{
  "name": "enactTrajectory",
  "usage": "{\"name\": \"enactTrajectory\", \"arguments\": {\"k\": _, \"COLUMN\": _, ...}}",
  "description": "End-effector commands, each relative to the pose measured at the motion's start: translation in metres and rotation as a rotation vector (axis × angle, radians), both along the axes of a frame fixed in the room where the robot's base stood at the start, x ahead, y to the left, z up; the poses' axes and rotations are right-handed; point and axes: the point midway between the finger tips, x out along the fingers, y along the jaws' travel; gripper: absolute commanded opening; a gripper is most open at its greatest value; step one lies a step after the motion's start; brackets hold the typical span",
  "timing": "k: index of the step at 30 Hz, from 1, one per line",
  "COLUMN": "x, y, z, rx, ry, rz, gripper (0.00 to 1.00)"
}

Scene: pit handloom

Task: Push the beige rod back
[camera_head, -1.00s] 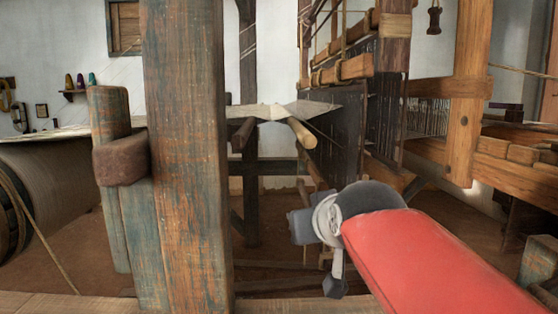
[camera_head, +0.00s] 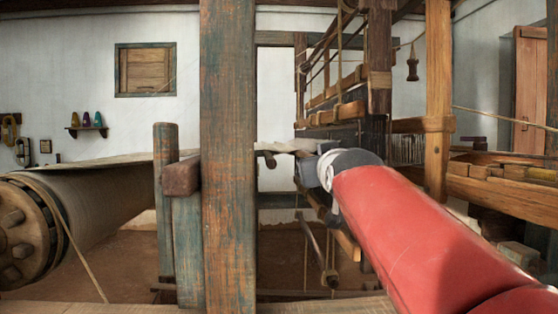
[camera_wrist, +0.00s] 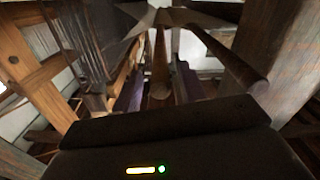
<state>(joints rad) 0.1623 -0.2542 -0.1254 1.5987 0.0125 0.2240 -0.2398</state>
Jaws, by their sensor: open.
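The fingers are open, one on each side of the rod. I cannot tell whether they touch it. The rod's near end is partly hidden by the dark gripper body. In the head view my gripper (camera_head: 308,172) is beneath the cloth edge, and the beige rod is hidden behind it. A second, darker rod (camera_wrist: 232,58) lies to the right in the wrist view; its end (camera_head: 267,158) shows left of my gripper in the head view.
A thick wooden post (camera_head: 228,170) stands left of my gripper. The loom's heddle frame (camera_head: 345,115) and an upright beam (camera_head: 438,90) stand to the right. A big warp roller (camera_head: 100,205) is at far left. A wooden beam (camera_head: 130,308) crosses the bottom.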

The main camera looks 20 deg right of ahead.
Motion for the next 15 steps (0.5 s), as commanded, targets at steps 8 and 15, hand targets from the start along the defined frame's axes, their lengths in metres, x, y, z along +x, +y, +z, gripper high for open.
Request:
{"name": "enactTrajectory", "arguments": {"k": 8, "x": 0.033, "y": -0.009, "z": 0.0, "rx": 0.0, "ry": 0.0, "rz": 0.001, "gripper": 0.41}}
{"name": "enactTrajectory", "arguments": {"k": 15, "x": 0.037, "y": -0.01, "z": 0.0, "rx": 0.0, "ry": 0.0, "rz": 0.001, "gripper": 0.41}}
